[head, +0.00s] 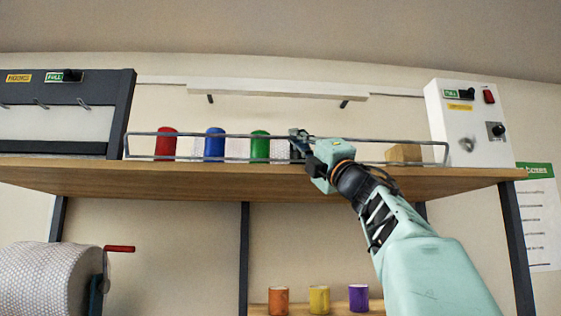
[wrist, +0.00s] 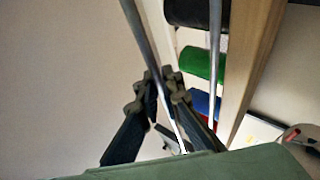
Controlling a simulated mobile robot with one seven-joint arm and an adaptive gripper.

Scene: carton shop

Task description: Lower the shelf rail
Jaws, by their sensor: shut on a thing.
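The shelf rail (head: 370,141) is a grey wire frame standing upright along the front edge of the wooden shelf (head: 240,181). My gripper (head: 298,138) is at the rail's top bar, right of its middle, and shut on it. In the wrist view the dark fingers (wrist: 161,82) close around one rail bar (wrist: 143,40), and a second bar (wrist: 214,65) runs parallel beside it. The contact itself is partly hidden by the fingers. The rail is in front of the cans.
Red (head: 166,142), blue (head: 214,143) and green (head: 260,146) cans and a cardboard block (head: 404,153) stand behind the rail. A white control box (head: 468,122) is at right. Orange, yellow and purple cans (head: 319,300) stand below. A large roll (head: 50,281) with a red-handled crank is lower left.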

